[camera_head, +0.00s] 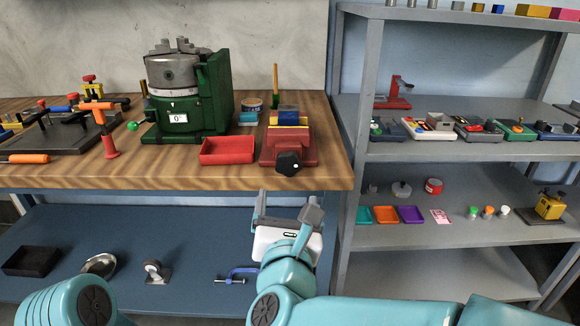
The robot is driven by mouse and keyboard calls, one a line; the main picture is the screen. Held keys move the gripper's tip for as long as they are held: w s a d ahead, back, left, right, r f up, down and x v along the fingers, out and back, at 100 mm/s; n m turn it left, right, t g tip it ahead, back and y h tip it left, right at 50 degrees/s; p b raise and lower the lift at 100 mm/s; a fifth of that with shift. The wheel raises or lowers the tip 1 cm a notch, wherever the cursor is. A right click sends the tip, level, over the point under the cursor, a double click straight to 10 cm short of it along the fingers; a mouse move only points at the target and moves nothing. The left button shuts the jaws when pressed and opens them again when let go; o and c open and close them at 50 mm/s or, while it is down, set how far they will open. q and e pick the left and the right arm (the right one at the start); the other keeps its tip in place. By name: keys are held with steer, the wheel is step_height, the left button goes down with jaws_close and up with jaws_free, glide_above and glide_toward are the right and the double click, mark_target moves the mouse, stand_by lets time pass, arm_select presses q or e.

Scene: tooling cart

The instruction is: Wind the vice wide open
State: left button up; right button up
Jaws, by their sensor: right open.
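The red vice (288,148) stands at the right front of the wooden bench, with its black knob (288,163) facing me at the bench's front edge. A yellow bar and a blue-grey block show at the top of the vice; I cannot tell how far apart its jaws are. My right gripper (287,203) is open and empty, its grey fingers pointing up. In the picture it is just below the knob, in front of the bench edge and apart from the vice. My left gripper is out of the picture; only a teal part of that arm shows at bottom left.
On the wooden bench (200,178), a red tray (228,151) sits left of the vice, near a green machine (190,90). A grey shelf unit (345,175) stands close on the right. A blue clamp (238,276) lies on the lower blue shelf.

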mark_target(288, 166)
steer(key=w+p, duration=0.1)
steer(key=w, duration=1.2)
steer(key=shift+w, duration=0.4)
steer(key=c, duration=1)
